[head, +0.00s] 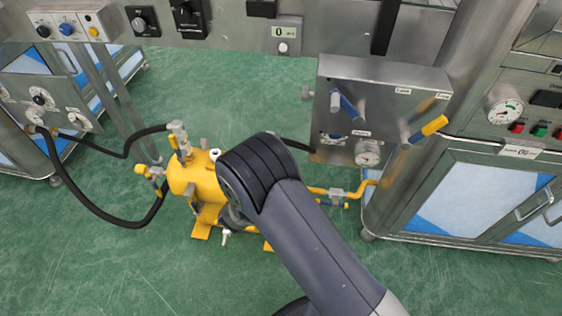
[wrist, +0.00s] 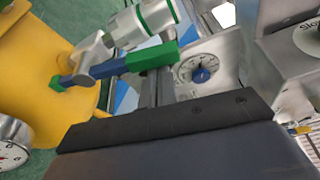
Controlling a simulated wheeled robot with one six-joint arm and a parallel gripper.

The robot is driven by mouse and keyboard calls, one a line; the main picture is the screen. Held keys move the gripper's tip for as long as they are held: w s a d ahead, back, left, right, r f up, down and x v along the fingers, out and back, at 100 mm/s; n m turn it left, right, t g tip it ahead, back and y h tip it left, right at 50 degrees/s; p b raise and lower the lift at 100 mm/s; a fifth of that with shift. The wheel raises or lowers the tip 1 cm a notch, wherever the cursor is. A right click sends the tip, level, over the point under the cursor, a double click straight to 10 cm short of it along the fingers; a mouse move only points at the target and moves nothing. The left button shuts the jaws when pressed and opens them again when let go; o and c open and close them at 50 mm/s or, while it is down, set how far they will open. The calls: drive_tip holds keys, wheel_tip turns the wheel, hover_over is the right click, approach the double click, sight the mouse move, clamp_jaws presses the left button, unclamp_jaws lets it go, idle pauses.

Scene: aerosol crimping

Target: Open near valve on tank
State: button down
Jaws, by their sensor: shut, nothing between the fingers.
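The yellow tank (head: 203,178) stands on the floor left of my arm, which covers its right side in the head view. In the wrist view its yellow wall (wrist: 35,60) fills the left. A metal valve (wrist: 130,28) with a green band shows there, with a blue and green lever handle (wrist: 108,68) lying across the view. My gripper (wrist: 157,82) is shut and empty, its narrow fingers reaching up to the handle's green end. Whether they touch it I cannot tell. In the head view my gripper is hidden behind my arm.
Black hoses (head: 75,185) run from the tank to the left cabinet. A yellow pipe (head: 360,185) runs right toward a metal valve panel (head: 395,75). A gauge (wrist: 12,150) shows at the wrist view's lower left. Green floor (head: 110,260) is clear in front.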

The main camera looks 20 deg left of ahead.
drive_tip(key=shift+s+a+r+n, duration=0.2)
drive_tip(key=shift+a+n, duration=0.2)
drive_tip(key=shift+a, duration=0.45)
